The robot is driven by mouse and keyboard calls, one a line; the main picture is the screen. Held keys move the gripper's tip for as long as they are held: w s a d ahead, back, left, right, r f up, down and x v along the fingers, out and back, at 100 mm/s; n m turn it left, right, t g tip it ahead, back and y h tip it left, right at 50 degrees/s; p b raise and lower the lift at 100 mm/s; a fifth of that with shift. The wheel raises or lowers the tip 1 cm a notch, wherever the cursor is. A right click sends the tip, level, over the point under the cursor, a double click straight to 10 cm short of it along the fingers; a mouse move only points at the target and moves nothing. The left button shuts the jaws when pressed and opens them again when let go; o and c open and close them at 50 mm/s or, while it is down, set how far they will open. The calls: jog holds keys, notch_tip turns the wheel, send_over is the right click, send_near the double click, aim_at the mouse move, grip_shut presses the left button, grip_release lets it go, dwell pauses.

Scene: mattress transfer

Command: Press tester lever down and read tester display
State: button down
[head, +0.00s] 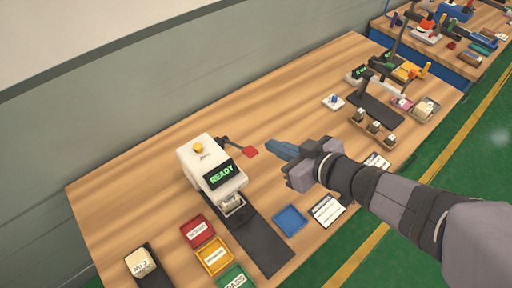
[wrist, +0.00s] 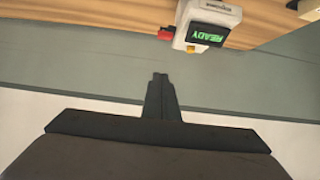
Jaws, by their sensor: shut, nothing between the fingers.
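The white tester (head: 205,165) stands on the wooden table, with a yellow dome on top and a small slot at its front base. Its display (head: 222,174) is lit green and reads "READY"; the same word shows upside down in the wrist view (wrist: 206,36). The lever (head: 250,152) is a dark bar with a red tip, sticking out from the tester's right side. The red tip also shows in the wrist view (wrist: 166,33). My gripper (head: 271,147) is shut and empty. In the head view it appears just right of the red tip; contact is not visible.
A dark mat (head: 258,244) runs forward from the tester. Red (head: 197,231), yellow (head: 213,257) and green (head: 236,279) trays lie left of it. A blue tray (head: 290,220) and printed card (head: 327,210) lie right. Another dark device (head: 377,100) stands farther right. A wall is behind.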

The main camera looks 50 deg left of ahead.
send_over(255, 153)
jog(key=f, duration=0.5)
jog(key=shift+a, duration=0.2)
jog(key=shift+d+f, duration=0.2)
jog(key=shift+f, duration=0.9)
jog(key=shift+d+f, duration=0.25)
jog(key=shift+f, duration=0.55)
